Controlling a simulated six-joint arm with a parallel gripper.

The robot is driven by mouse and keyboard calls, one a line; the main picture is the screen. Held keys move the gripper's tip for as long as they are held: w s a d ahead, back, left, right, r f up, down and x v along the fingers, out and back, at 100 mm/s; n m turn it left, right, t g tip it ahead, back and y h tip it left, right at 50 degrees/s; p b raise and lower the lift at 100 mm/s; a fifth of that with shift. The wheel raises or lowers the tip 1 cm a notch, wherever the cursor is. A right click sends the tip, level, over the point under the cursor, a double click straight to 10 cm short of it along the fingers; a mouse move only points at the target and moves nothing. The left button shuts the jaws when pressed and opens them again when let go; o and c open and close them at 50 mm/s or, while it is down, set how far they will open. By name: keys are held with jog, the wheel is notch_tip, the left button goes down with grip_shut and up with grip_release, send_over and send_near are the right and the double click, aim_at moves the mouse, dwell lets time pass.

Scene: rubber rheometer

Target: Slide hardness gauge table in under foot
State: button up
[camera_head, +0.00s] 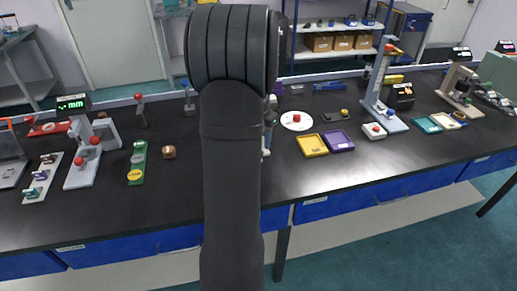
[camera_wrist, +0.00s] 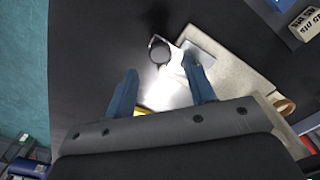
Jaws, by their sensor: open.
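In the wrist view, my gripper (camera_wrist: 160,66) is open, with its two blue-grey fingers apart over a bright metal plate (camera_wrist: 168,90). The plate looks like the gauge table; I see no finger clearly touching it. A dark round disc (camera_wrist: 159,54) with a pale rim is at the plate's far end. Beside it a grey metal strip (camera_wrist: 198,50) lies over a beige base (camera_wrist: 238,76). I cannot tell whether the disc is the foot or something on the table. In the head view my arm hides the gripper and most of this spot.
The black bench is bare left of the plate in the wrist view, up to its edge above a teal floor (camera_wrist: 20,70). In the head view, yellow (camera_head: 312,145) and purple (camera_head: 338,140) trays and a white plate (camera_head: 297,121) lie right of my arm.

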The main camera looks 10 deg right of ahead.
notch_tip(320, 180, down, 5)
jog(key=shift+r, duration=0.1)
dwell(0.3)
grip_shut()
